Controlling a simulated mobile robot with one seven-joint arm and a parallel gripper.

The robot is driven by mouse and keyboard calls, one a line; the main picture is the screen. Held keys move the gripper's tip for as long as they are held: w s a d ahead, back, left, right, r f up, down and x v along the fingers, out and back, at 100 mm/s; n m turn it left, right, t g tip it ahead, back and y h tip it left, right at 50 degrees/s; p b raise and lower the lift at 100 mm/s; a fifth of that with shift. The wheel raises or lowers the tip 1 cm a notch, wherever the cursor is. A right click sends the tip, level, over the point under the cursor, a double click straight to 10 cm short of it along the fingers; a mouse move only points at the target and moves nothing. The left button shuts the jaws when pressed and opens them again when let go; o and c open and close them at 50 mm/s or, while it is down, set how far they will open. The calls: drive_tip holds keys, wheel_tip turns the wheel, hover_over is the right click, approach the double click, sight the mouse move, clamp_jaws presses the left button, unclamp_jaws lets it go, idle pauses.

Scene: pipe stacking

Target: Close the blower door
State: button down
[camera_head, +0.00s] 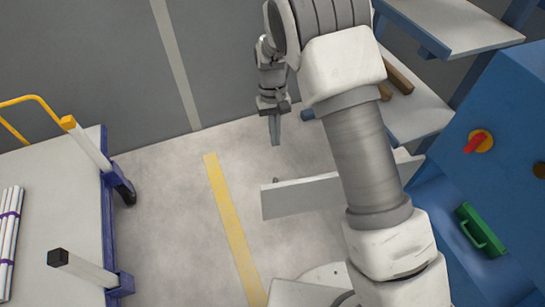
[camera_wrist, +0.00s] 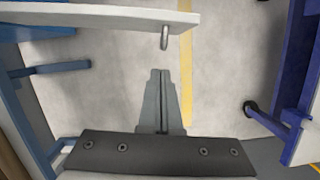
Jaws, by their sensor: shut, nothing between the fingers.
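The blower door is a white panel (camera_head: 300,198) standing out from the blue machine (camera_head: 500,120) over the floor, so it is open. My arm hides part of it. In the wrist view the door (camera_wrist: 90,14) crosses the upper left, with a small metal handle (camera_wrist: 165,38) near its free end. My gripper (camera_head: 275,143) points down beyond the door's free end in the head view. In the wrist view its fingers (camera_wrist: 160,72) are together and empty, just below the handle and apart from it.
A cart (camera_head: 60,190) with a bundle of white pipes (camera_head: 9,235) stands at the left. A shelf (camera_head: 420,105) with brown pipes is at the back right. A red knob (camera_head: 478,141) and a green handle (camera_head: 480,230) are on the machine. Floor around the yellow line (camera_head: 228,220) is clear.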

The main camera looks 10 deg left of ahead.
drive_tip(key=s+d+f+b, duration=0.2)
drive_tip(key=s+f+b, duration=0.2)
drive_tip(key=f, duration=0.5)
drive_tip(key=shift+s+d, duration=0.25)
drive_tip(key=shift+s, duration=0.7)
drive_tip(key=shift+s, duration=0.1)
